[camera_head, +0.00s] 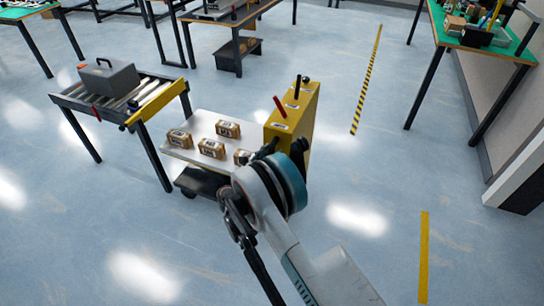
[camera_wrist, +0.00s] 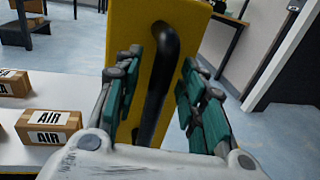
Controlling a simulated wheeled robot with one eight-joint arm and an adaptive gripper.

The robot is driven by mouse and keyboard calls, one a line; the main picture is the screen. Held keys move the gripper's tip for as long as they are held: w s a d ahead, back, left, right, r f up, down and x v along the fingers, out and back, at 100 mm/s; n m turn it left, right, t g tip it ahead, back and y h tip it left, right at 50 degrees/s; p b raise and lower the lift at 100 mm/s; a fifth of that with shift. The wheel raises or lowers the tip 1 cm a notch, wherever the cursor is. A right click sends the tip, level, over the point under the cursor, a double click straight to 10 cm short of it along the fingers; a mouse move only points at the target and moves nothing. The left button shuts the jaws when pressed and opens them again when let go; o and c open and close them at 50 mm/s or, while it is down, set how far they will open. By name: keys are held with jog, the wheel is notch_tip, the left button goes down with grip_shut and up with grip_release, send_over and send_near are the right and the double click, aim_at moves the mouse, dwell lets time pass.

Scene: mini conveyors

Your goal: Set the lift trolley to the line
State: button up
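The lift trolley has a yellow upright column (camera_head: 300,110) and a pale platform (camera_head: 193,123) carrying several small brown boxes marked AIR. A black bar handle (camera_wrist: 160,75) stands on the column face nearest my wrist camera. My gripper (camera_head: 268,148) is at this face of the column, and its far side is partly hidden by my arm in the head view. In the wrist view my gripper (camera_wrist: 162,88) is open, with one finger on each side of the handle. The fingers look apart from it. A red lever (camera_head: 280,106) and a black lever (camera_head: 298,86) are on the column.
A roller conveyor (camera_head: 165,94) with a grey case (camera_head: 108,78) stands left of the trolley, its end close to the platform. A green-topped workbench (camera_head: 505,52) is at the right. Yellow floor strips (camera_head: 423,255) mark the right side. Floor between is clear.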

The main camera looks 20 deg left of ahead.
jog(key=shift+w+d, duration=0.15)
jog(key=shift+w, duration=0.35)
grip_shut()
jog(key=shift+d, duration=0.1)
